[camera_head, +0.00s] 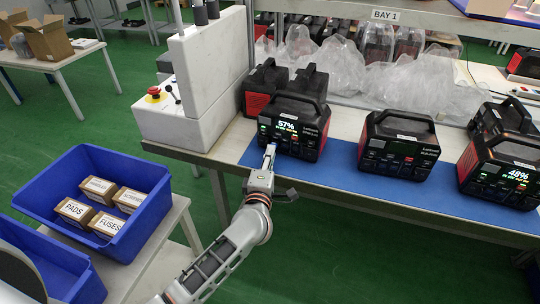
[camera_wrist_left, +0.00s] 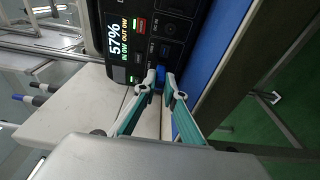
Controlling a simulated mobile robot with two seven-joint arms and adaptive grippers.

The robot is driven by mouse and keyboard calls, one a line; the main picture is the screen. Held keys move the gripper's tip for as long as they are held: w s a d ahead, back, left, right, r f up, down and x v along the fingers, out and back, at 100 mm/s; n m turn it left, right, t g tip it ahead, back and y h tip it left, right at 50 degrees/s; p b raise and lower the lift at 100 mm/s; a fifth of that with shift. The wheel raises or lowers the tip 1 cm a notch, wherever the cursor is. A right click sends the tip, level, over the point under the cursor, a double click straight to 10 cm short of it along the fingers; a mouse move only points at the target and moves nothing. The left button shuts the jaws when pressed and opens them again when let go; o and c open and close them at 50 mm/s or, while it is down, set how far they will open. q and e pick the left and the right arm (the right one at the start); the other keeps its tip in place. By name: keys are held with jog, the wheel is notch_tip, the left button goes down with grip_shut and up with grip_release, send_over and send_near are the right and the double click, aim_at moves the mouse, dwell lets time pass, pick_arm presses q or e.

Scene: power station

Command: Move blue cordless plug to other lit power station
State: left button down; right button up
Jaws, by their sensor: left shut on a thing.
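A lit power station (camera_head: 294,128) showing 57% stands at the left of the blue mat; its front panel fills the top of the left wrist view (camera_wrist_left: 128,62). A second lit station (camera_head: 502,172) showing 48% stands at the right. The station between them (camera_head: 398,146) has a dark display. My left gripper (camera_head: 269,153) is in front of the 57% station's panel. In the left wrist view its fingers are shut on the blue plug (camera_wrist_left: 160,77), which is against the panel's lower ports. How deep the plug sits is hidden. My right gripper is out of view.
More stations (camera_head: 268,77) and clear plastic bags (camera_head: 330,65) stand behind. A white machine with a red button (camera_head: 153,92) is left of the stations. A blue bin (camera_head: 155,215) with boxes stands lower left. Bare blue mat (camera_head: 340,160) lies between the 57% and dark stations.

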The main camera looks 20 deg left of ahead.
pick_arm(q)
jog(key=shift+w, duration=0.1)
jog(key=c, duration=2)
grip_release()
jog(key=s, duration=0.4)
jog(key=s+d, duration=0.1)
jog(key=s, duration=0.7)
jog(key=shift+d, duration=0.2)
